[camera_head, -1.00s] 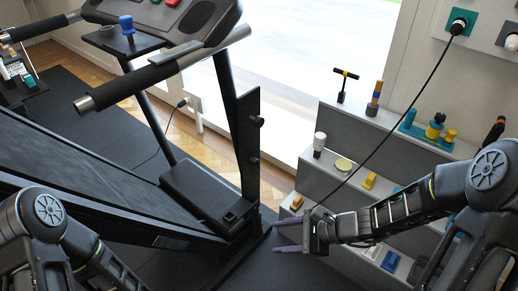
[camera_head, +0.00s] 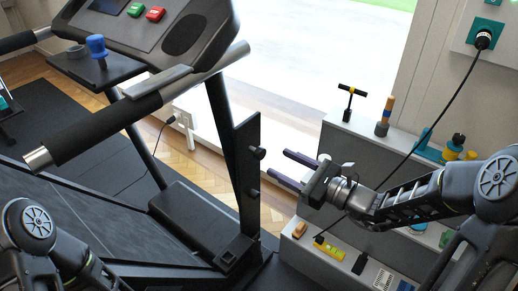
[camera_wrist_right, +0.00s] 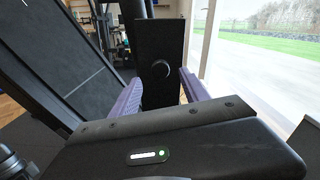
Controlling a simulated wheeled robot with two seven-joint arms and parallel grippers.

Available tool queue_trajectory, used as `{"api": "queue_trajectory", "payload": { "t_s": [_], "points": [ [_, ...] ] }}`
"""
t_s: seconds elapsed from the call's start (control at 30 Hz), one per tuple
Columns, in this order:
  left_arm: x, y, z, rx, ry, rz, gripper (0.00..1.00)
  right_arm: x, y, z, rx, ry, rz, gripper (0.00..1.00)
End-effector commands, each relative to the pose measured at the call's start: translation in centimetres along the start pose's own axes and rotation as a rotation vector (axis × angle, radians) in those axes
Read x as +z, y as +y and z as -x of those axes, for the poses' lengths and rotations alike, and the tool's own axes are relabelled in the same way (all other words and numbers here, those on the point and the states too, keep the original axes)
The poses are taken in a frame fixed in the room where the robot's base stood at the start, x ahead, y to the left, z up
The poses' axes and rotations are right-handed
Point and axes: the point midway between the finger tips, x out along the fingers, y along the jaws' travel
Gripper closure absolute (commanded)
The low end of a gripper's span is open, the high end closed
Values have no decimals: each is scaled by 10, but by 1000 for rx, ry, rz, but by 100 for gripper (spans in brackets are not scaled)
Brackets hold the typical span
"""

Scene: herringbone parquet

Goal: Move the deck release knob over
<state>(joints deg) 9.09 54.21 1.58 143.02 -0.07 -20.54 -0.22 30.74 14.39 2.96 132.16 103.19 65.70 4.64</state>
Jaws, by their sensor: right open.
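Two black knobs stick out from the treadmill's dark upright plate (camera_head: 243,165): an upper knob (camera_head: 257,153) and a lower knob (camera_head: 253,193). I cannot tell by looks which one is the deck release knob. My right gripper (camera_head: 279,164) is open and empty, its purple fingers pointing left at the plate, just right of the upper knob and apart from it. In the right wrist view one round knob (camera_wrist_right: 161,69) shows on the plate, between the two fingers and beyond their tips. My left arm shows at the bottom left; its gripper is out of the picture.
A grey stepped shelf (camera_head: 345,150) with several small items stands right of my gripper. A black cable (camera_head: 445,105) hangs above my right arm.

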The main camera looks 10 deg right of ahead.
Motion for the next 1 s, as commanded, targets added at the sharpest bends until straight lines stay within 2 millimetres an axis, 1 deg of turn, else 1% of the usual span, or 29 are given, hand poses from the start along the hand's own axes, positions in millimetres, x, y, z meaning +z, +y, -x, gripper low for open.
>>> {"api": "queue_trajectory", "payload": {
  "t_s": [0.17,0.27,0.37,0.6,0.7,0.83,1.0],
  "points": [
    [0,0,0,0,0,0,64,0,0,-3,2,0,0,46],
    [0,0,0,0,0,0,64,0,1,-11,3,0,1,46],
    [0,0,0,0,1,0,64,0,1,-23,4,0,-1,46],
    [0,0,0,0,1,0,64,0,2,-61,4,-1,-1,46],
    [0,0,0,0,1,0,64,-1,1,-72,3,1,0,46],
    [0,0,0,0,1,0,64,0,1,-78,2,0,1,46],
    [0,0,0,0,1,0,64,0,0,-79,1,1,1,46]
  ]
}}
